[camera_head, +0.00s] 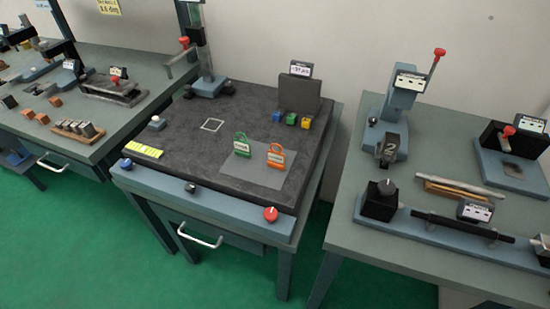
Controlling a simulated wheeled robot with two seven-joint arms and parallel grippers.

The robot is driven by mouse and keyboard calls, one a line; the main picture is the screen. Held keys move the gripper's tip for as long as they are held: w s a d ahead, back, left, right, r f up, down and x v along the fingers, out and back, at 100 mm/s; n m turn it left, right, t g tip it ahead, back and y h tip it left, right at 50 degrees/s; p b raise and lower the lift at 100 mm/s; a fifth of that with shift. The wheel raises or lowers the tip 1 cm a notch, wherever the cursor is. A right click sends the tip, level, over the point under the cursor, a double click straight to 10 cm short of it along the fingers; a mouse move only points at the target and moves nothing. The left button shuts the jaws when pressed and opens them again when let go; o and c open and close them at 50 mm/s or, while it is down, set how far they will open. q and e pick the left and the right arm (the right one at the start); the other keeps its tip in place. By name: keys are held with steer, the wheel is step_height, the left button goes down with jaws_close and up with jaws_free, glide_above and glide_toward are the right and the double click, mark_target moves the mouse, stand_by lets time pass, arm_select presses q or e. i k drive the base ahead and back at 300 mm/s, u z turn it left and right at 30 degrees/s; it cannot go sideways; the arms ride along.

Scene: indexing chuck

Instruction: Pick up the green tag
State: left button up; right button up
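The green tag (241,146) is a small padlock-shaped piece with a pale label. It stands on a grey mat (257,174) on the dark top of the middle table. An orange tag (276,157) of the same shape stands just to its right, a little apart. Neither of my grippers shows in the head view, and nothing touches the green tag.
Behind the tags are blue, green and yellow blocks (304,123) before a dark upright block (299,95). A red knob (270,214) sits on the table's front edge. A lever fixture (207,82) stands at the back left. The dark surface around the white square outline (212,125) is clear.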

mark_target(242, 149)
steer(key=z, duration=0.15)
steer(key=k, duration=0.95)
steer(key=u, duration=1.45)
steer(key=i, duration=0.95)
steer(key=z, duration=0.55)
steer(key=i, duration=0.7)
steer(key=z, duration=0.55)
